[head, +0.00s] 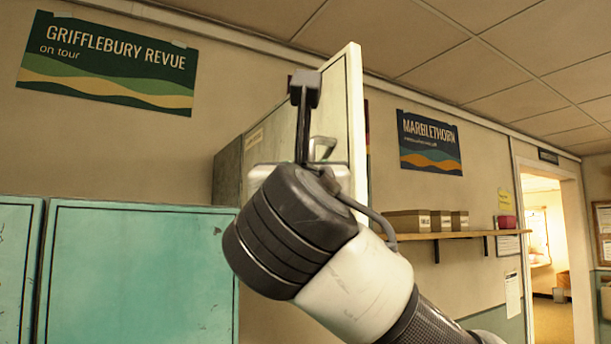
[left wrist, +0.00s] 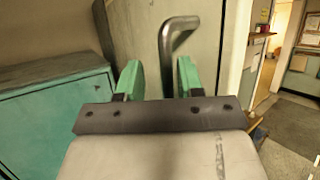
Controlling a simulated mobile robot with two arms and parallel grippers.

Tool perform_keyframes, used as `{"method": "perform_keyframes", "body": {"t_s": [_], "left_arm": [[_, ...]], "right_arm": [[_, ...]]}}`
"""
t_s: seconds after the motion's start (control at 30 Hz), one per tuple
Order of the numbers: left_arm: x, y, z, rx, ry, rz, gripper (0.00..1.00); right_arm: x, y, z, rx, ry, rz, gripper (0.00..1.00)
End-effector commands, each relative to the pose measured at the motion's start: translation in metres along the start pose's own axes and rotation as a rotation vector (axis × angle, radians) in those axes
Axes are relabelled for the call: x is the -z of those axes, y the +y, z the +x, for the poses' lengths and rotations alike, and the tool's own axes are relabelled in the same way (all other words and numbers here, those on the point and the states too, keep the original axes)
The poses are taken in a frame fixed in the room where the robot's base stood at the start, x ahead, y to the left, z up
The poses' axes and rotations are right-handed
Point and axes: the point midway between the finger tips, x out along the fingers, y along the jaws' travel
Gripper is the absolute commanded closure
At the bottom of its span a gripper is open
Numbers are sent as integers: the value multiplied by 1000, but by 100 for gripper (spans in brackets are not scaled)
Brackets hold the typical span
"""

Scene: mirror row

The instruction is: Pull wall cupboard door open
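The wall cupboard (head: 228,172) hangs on the beige wall in the head view. Its door (head: 335,100) stands swung out from the cupboard body, with its pale free edge towards me. A grey metal handle (head: 322,148) is on the door's outer face; it also shows in the left wrist view (left wrist: 166,50). My left gripper (left wrist: 158,80) is open, its two green fingers apart in front of the door. The handle shows in the gap between them, nearer the right finger; whether it lies within their reach I cannot tell. In the head view my wrist hides the fingers. My right gripper is not in view.
Teal lockers (head: 140,275) stand below and left of the cupboard. A wall shelf (head: 450,235) with several small boxes is to the right. Beyond it is an open doorway (head: 550,250).

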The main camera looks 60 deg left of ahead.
Motion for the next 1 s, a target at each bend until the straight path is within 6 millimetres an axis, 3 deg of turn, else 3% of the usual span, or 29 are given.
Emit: {"method": "perform_keyframes", "body": {"t_s": [0.17,0.63,1.0], "left_arm": [[3,0,-11,2,0,-1,63],[3,2,-96,1,-3,-2,63],[0,3,-108,-2,0,-1,63]], "right_arm": [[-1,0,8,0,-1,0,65],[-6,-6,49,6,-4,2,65],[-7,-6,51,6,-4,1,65]]}}
